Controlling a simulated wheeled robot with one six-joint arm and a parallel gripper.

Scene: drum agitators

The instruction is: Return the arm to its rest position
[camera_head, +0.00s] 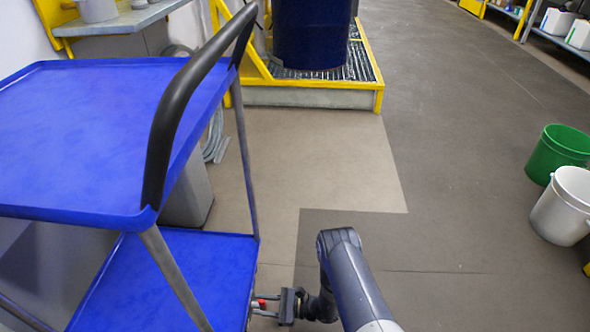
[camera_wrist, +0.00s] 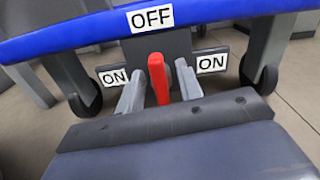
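My gripper (camera_head: 258,304) is low beside the blue cart's lower shelf in the head view, with my arm reaching in from the bottom. In the wrist view its two grey fingers (camera_wrist: 158,68) stand apart, one on each side of a red lever (camera_wrist: 158,80). A gap shows between the lever and each finger, so the gripper is open around it. The lever points up toward an OFF label (camera_wrist: 152,18). ON labels sit at left (camera_wrist: 114,77) and right (camera_wrist: 212,63). In the head view only a bit of red (camera_head: 262,304) shows between the fingers.
The blue cart (camera_head: 85,110) with its black handle (camera_head: 185,100) stands close on the left. A yellow-framed platform (camera_head: 310,98) bears a dark blue drum (camera_head: 312,35). Green (camera_head: 560,155) and white (camera_head: 564,208) buckets stand at right. The middle floor is clear.

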